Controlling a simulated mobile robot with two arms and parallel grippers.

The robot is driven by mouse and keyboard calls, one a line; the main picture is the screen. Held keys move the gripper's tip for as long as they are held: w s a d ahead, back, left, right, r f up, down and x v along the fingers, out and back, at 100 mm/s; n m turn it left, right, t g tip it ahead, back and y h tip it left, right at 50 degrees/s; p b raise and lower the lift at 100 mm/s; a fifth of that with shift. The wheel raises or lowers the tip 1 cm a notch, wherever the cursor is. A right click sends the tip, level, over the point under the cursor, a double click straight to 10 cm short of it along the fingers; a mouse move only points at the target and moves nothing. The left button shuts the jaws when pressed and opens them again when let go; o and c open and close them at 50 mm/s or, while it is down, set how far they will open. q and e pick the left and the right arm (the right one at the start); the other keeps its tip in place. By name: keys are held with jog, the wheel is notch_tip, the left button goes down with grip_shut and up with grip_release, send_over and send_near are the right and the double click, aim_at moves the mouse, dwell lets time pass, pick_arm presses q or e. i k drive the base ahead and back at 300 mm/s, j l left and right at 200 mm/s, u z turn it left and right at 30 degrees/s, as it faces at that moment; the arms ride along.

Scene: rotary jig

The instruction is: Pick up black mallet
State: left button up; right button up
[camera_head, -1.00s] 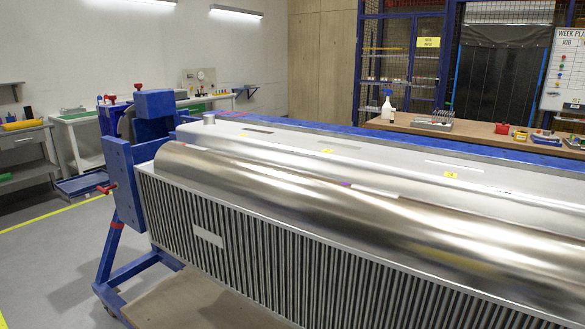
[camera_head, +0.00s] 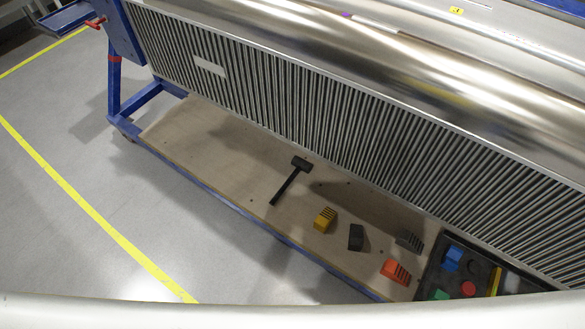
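The black mallet (camera_head: 291,178) lies on the wooden lower shelf (camera_head: 200,142) of the blue jig frame, left of several small blocks. Its head is at the upper right and its handle points down and left. Nothing touches it. Neither of my grippers shows in the head view.
On the shelf, right of the mallet, are a yellow block (camera_head: 325,219), a dark block (camera_head: 356,237), a grey block (camera_head: 410,241) and an orange block (camera_head: 396,272). A black tray (camera_head: 432,270) holds coloured pieces. The finned metal unit (camera_head: 330,125) overhangs the shelf. Floor in front is clear.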

aim_at(305, 166)
jog(key=i+j+z, duration=0.1)
jog(key=z, duration=0.3)
jog(key=i+j+z, duration=0.1)
jog(key=j+z, duration=0.15)
jog(key=z, duration=0.15)
jog(key=i+j+z, duration=0.1)
jog(key=z, duration=0.3)
jog(key=k+j, duration=0.05)
jog(key=j, duration=0.05)
